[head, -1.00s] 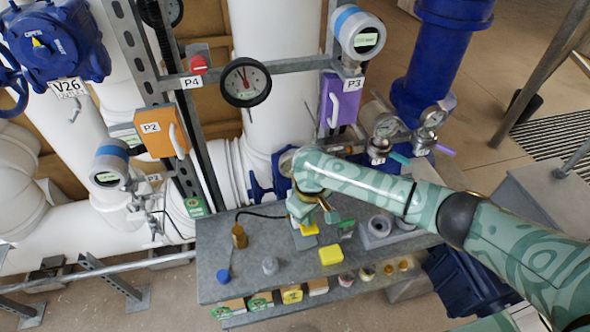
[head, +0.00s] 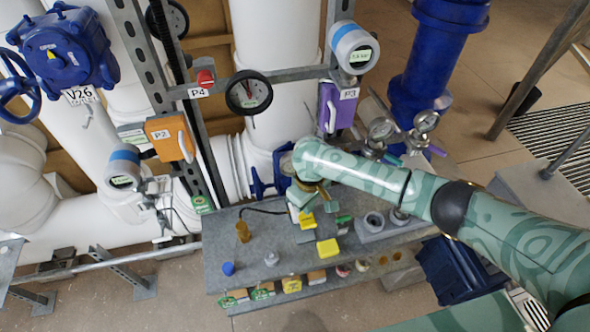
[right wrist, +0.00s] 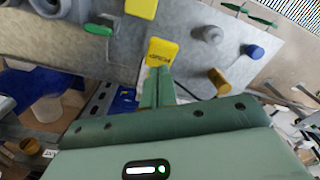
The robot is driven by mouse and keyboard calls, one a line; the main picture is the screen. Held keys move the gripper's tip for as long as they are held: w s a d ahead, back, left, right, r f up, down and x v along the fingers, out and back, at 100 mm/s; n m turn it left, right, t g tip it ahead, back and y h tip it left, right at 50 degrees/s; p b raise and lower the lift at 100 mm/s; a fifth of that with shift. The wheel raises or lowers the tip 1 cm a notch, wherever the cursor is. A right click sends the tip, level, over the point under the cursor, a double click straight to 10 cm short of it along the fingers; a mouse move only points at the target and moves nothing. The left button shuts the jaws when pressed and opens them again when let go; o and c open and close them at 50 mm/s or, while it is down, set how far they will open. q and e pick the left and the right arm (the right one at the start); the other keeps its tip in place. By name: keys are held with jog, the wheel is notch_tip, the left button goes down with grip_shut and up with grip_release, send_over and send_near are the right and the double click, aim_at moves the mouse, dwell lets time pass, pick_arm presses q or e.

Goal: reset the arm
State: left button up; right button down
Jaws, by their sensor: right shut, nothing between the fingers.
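My right arm reaches in from the right in the head view, over the grey bench (head: 222,272). My right gripper (head: 303,212) points down at the bench and is shut with nothing in it. In the right wrist view the fingers (right wrist: 157,86) are together, with a yellow lettered piece (right wrist: 161,51) just past their tips. The yellow piece also shows below the gripper in the head view (head: 307,221); I cannot tell whether they touch. My left gripper is not in view.
A yellow block (head: 328,248), a brass fitting (head: 243,231), a blue-capped item (head: 228,268) and grey rings (head: 373,222) stand on the bench.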

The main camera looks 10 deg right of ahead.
notch_tip(320, 180, up, 4)
jog(key=p, duration=0.5)
